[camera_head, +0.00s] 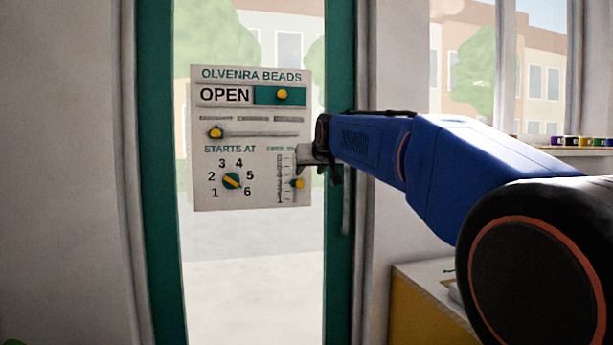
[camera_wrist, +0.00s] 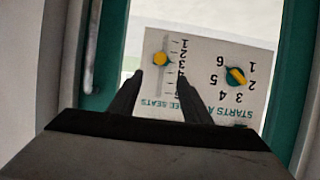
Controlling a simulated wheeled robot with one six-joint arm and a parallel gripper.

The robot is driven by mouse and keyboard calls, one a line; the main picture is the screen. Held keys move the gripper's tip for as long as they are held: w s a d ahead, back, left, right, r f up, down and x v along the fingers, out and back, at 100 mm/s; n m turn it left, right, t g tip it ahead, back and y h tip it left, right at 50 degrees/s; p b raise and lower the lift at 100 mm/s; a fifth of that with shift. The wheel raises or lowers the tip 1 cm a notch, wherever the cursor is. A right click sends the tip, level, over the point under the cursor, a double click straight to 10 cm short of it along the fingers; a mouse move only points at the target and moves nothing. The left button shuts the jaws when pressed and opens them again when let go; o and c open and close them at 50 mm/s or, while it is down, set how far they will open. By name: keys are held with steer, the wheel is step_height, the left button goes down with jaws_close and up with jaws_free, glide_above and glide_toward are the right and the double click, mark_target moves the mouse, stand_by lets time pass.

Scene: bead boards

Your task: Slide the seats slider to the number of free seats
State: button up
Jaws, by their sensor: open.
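A white board (camera_head: 222,110) headed OLVENRA BEADS hangs on the glass door. The seats slider is a vertical scale at its lower right, with a yellow knob (camera_head: 299,183) low on its track. In the wrist view the board is upside down and the knob (camera_wrist: 160,59) sits beside about 2 or 3; I cannot tell exactly. My gripper (camera_head: 304,160) is open at the board's right edge, hiding part of the seats label. In the wrist view its fingertips (camera_wrist: 159,76) lie either side of the track, just short of the knob, holding nothing.
The board also has an OPEN sign with a slide knob (camera_head: 282,95), a horizontal slider knob (camera_head: 216,132) and a STARTS AT dial (camera_head: 232,181). The green door frame (camera_head: 340,60) stands close to my gripper. A yellow-sided cabinet (camera_head: 425,310) is at lower right.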

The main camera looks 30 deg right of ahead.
steer(key=shift+v, duration=1.6)
steer(key=s+a+f+n+g+y, duration=0.1)
steer(key=s+a+f, duration=0.4)
steer(key=s+f, duration=0.7)
steer(key=s+a+f+n+g+y, duration=0.1)
steer(key=s+a+f+g, duration=0.3)
steer(key=s+f, duration=0.8)
steer(key=s+a+f+n+g+y, duration=0.1)
steer(key=s+a+f+g, duration=0.2)
steer(key=s+a+f, duration=0.5)
steer(key=s+f, duration=0.4)
steer(key=f, duration=0.7)
steer(key=shift+s+a+y, duration=0.25)
steer(key=shift+y, duration=0.05)
steer(key=shift+r, duration=0.1)
